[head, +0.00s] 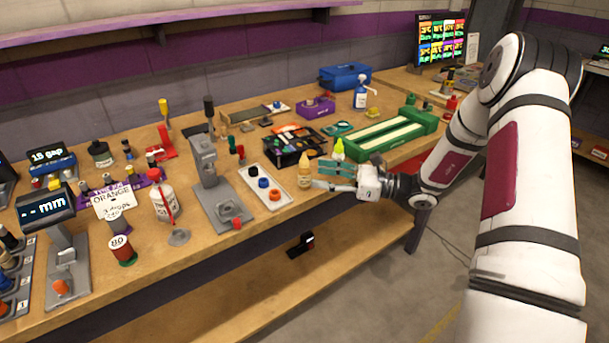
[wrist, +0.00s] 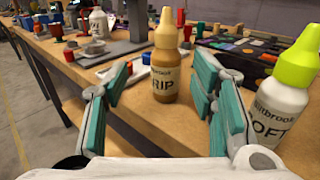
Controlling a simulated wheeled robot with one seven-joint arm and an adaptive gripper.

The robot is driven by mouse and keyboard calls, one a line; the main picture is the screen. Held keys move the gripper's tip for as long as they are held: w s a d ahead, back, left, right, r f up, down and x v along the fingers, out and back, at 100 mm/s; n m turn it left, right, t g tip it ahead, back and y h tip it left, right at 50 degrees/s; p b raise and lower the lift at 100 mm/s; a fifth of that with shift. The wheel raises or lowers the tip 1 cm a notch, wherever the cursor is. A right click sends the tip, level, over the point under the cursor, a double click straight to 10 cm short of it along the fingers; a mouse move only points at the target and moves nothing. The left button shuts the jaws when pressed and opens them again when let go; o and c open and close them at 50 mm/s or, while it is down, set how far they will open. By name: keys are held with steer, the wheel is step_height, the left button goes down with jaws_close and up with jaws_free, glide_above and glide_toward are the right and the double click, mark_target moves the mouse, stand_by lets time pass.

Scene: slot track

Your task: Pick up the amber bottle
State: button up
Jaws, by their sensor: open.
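The amber bottle (head: 305,172) stands upright near the front edge of the wooden bench, with a pale tan cap. In the wrist view the amber bottle (wrist: 166,70) shows a label reading "RIP" and stands ahead of my gripper, between the lines of its two fingers. My gripper (head: 335,173) is open, with teal finger pads, just right of the bottle. In the wrist view my gripper (wrist: 160,85) has its fingers spread and nothing held.
A white bottle with a yellow-green cap (wrist: 289,85) stands close to the right finger; it also shows in the head view (head: 338,150). A white tray with rings (head: 264,187) lies left of the amber bottle. A black organizer (head: 290,150) sits behind it.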

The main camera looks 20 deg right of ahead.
mark_target(305, 167)
steer(key=shift+w+r+x, duration=0.15)
steer(key=shift+r+x, duration=0.05)
steer(key=shift+x, duration=1.2)
steer(key=shift+w+r+x, duration=0.15)
steer(key=shift+x, duration=1.2)
steer(key=shift+d, duration=0.2)
jaws_close()
